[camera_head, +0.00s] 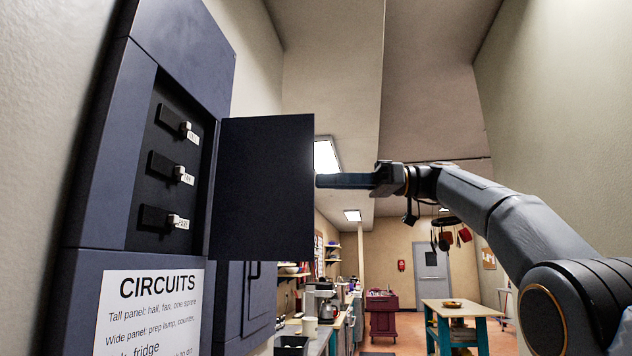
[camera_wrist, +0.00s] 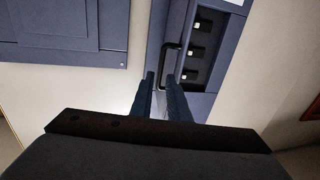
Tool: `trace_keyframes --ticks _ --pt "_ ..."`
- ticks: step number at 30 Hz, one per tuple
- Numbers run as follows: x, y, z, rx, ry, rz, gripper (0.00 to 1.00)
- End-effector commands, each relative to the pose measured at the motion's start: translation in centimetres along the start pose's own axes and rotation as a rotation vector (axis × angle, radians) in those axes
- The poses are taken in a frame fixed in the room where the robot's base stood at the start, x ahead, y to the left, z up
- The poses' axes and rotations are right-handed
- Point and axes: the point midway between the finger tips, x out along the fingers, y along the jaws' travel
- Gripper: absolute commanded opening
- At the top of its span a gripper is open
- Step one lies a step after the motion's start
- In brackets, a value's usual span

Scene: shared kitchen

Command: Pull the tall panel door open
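The tall panel (camera_head: 105,175) is a blue-grey wall cabinet at the left of the head view. Its dark door (camera_head: 264,188) stands swung well out to the right, baring the inside. In the wrist view the dark bar handle (camera_wrist: 163,62) shows on the door. My gripper (camera_head: 319,181) is at the door's free edge in the head view; its tips are partly hidden there. In the wrist view my gripper (camera_wrist: 160,76) has its fingers apart, with a visible gap, and the handle bar lies between or just beyond the tips. Contact cannot be told.
Three breakers with white labels, such as the middle one (camera_head: 171,168), sit inside the panel. A CIRCUITS notice (camera_head: 150,310) hangs below. A second panel (camera_head: 245,300) is beyond the door, also at upper left in the wrist view. A wooden-topped table (camera_head: 460,308) stands farther back.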

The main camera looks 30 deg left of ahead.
Motion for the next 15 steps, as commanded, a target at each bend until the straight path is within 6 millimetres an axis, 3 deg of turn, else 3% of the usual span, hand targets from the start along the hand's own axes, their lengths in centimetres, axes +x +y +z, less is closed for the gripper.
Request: trace_keyframes --ticks 7,15 --pt "-3.4 0.0 -0.1 0.000 0.000 0.000 0.15" --pt "-4.1 0.0 0.0 0.000 0.000 -0.001 0.15"
